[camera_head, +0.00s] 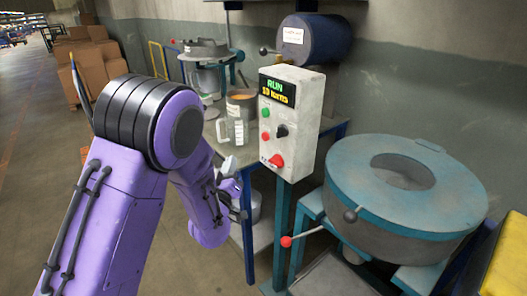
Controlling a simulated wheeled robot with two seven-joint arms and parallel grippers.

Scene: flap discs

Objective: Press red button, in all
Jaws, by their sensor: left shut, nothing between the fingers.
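A pale grey control box (297,128) stands on a blue-green post, with its front facing left of me. Its display (278,91) reads "RUN" in green, with a yellow line below that seems to start with "10". Below are a green button (265,112), a small red button (265,136), a black knob (282,130) and a larger red control (275,160) low on the panel. My left gripper (229,165) is shut and empty, left of the box's lower part and apart from the red button. The purple forearm hides part of it. My right gripper is not in view.
A teal round machine (400,205) with levers stands right of the box. A workbench behind holds a clear mug (236,131) and a container (241,104). A blue drum (315,38) is above. Cardboard boxes (88,62) stand at left. A yellow object (505,262) is at lower right.

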